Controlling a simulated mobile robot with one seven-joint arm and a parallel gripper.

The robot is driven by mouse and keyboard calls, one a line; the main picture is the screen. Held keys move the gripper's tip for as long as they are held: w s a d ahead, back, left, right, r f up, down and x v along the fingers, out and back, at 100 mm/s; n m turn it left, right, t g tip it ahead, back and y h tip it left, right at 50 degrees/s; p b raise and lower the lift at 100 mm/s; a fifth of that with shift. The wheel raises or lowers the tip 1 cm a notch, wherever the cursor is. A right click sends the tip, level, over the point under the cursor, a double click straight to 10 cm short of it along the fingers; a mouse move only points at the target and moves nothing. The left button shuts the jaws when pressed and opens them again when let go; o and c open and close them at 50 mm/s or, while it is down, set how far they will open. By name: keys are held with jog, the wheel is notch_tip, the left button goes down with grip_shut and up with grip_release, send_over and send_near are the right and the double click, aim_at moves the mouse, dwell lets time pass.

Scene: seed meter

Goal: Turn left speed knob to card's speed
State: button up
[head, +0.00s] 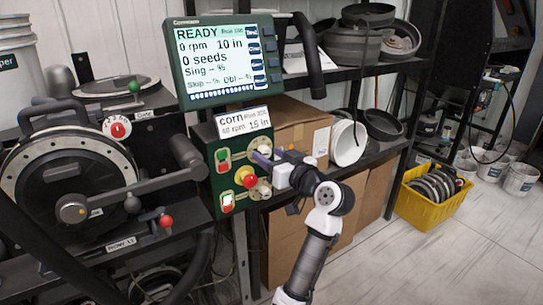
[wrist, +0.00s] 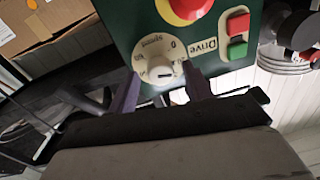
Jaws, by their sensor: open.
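The green control panel (head: 240,133) stands upright at the centre of the head view. Its cream speed knob (wrist: 158,70) appears upside down in the wrist view, beside the "Drive" label. My open gripper (wrist: 162,80) has one dark purple finger on each side of the knob's lower edge; I cannot tell whether they touch it. In the head view my gripper (head: 266,157) covers most of the upper knob. The card (head: 243,121) above reads corn, 60 rpm, 15 in. The display (head: 220,62) reads READY, 0 rpm, 10 in, 0 seeds.
A red mushroom button (head: 245,177) sits just below the upper knob, with a second knob (head: 262,189) lower right. Green and red Drive buttons (wrist: 237,35) lie beside the knob. The seed meter (head: 75,175) with its crank is at left. A yellow crate (head: 432,207) stands on the floor at right.

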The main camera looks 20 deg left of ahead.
jog(key=c, duration=1)
jog(key=shift+o, duration=0.2)
jog(key=m, duration=0.4)
jog(key=shift+m+p, duration=0.3)
jog(key=shift+p, duration=0.05)
jog(key=m+p, duration=0.2)
jog(key=m, duration=0.3)
jog(key=shift+m+t, duration=0.4)
jog(key=m+p, duration=0.4)
jog(key=m, duration=0.1)
jog(key=shift+m+t, duration=0.4)
jog(key=m+p, duration=0.4)
jog(key=shift+s, duration=0.1)
jog(key=shift+f+m, duration=0.1)
jog(key=shift+m, duration=0.4)
